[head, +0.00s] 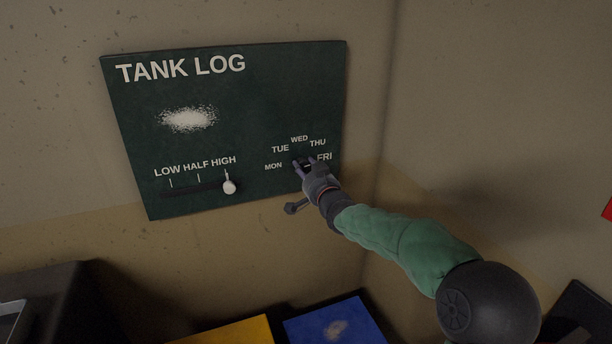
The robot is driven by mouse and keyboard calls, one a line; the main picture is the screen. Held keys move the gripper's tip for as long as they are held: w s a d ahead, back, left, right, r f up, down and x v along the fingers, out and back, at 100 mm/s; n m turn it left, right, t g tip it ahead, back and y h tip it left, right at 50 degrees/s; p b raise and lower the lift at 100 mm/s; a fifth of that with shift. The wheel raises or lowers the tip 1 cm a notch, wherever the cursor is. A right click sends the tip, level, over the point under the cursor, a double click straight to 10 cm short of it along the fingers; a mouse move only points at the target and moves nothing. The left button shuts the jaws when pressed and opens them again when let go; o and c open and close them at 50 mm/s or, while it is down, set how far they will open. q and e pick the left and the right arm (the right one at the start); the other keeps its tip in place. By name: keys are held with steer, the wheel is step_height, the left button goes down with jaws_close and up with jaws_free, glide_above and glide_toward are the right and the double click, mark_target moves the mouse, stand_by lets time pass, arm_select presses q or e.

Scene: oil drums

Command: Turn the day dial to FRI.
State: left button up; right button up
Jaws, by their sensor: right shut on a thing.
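The day dial (303,165) is on the lower right of the dark green TANK LOG board (240,110) in the head view. Labels MON, TUE, WED, THU and FRI (325,156) arc around it. My right gripper (304,166) reaches in from the lower right and is shut on the dial, covering most of it. Where the dial points is hidden by the fingers. My left gripper is not in view.
A slider with a pale knob (229,186) sits at HIGH on the board's lower left. A yellow surface (235,332) and a blue one (335,322) lie below. A dark box (55,300) stands lower left. A wall corner is right of the board.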

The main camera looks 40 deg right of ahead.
steer(key=shift+d+r+m+b, duration=0.15)
steer(key=shift+m+b, duration=0.1)
steer(key=shift+m, duration=0.25)
steer(key=shift+a+r+m+b, duration=0.15)
steer(key=shift+m+b, duration=0.1)
steer(key=shift+m, duration=0.25)
steer(key=shift+d+r, duration=0.1)
steer(key=o, duration=1.1)
steer(key=shift+o, duration=0.2)
steer(key=shift+f, duration=0.25)
steer(key=v, duration=1.2)
steer(key=shift+r, duration=0.1)
